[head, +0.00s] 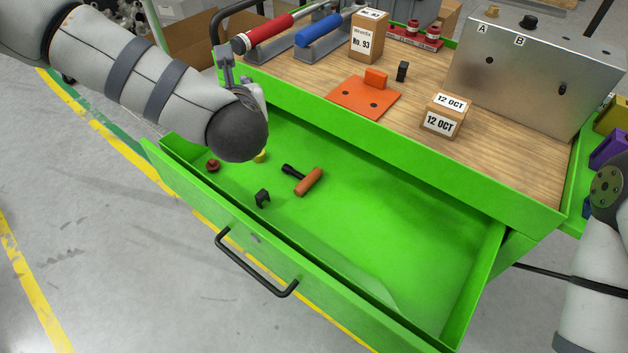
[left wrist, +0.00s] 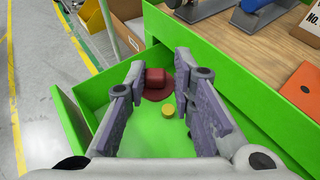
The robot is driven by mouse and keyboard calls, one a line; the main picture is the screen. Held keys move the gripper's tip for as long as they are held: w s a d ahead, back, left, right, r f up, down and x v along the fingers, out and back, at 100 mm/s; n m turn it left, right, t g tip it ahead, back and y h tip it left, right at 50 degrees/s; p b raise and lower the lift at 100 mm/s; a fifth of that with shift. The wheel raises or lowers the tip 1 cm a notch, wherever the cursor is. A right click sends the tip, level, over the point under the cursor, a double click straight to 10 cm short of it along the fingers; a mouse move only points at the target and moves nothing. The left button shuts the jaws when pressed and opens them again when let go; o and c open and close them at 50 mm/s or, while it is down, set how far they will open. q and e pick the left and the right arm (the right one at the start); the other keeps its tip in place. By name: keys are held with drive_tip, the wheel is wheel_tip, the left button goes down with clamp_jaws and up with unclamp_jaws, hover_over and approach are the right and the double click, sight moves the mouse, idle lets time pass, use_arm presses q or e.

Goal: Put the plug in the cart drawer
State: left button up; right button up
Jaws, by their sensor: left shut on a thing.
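My left gripper (left wrist: 160,74) is closed around a dark red plug (left wrist: 155,77), which sits between its two fingertips in the left wrist view. The green cart drawer (head: 400,262) is pulled open in the head view. In the left wrist view the plug appears over the drawer's left end; its height above the floor is hard to tell. In the head view my wrist hides most of the left gripper and the held plug. My right gripper is out of view.
The drawer's right half is clear.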

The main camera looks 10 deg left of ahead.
use_arm(q)
drive_tip(key=w+a+f+n+g+y+b, duration=0.1)
drive_tip(key=a+f+n+g+y+b, duration=0.2)
drive_tip(key=a+f+n+g+b, duration=0.1)
drive_tip(key=w+a+f+n+g+y+b, duration=0.2)
drive_tip(key=f+n+g+b, duration=0.4)
drive_tip(key=f, duration=0.5)
drive_tip(key=a+n+g+y, duration=0.1)
drive_tip(key=a+n+g, duration=0.1)
drive_tip(key=shift+a+f+y, duration=0.15)
drive_tip(key=shift+a+y, duration=0.2)
drive_tip(key=shift+y, duration=0.05)
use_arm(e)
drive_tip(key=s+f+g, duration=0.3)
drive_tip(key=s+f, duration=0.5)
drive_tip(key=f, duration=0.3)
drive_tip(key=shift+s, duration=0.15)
use_arm(q)
wheel_tip(320, 180, down, 10)
drive_tip(key=shift+r+b, duration=0.1)
drive_tip(key=shift+b, duration=1)
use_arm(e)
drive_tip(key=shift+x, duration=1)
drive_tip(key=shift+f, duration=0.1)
use_arm(q)
drive_tip(key=shift+f, duration=0.25)
drive_tip(key=o, duration=0.8)
drive_tip(key=shift+r, duration=0.1)
drive_tip(key=shift+c, duration=0.2)
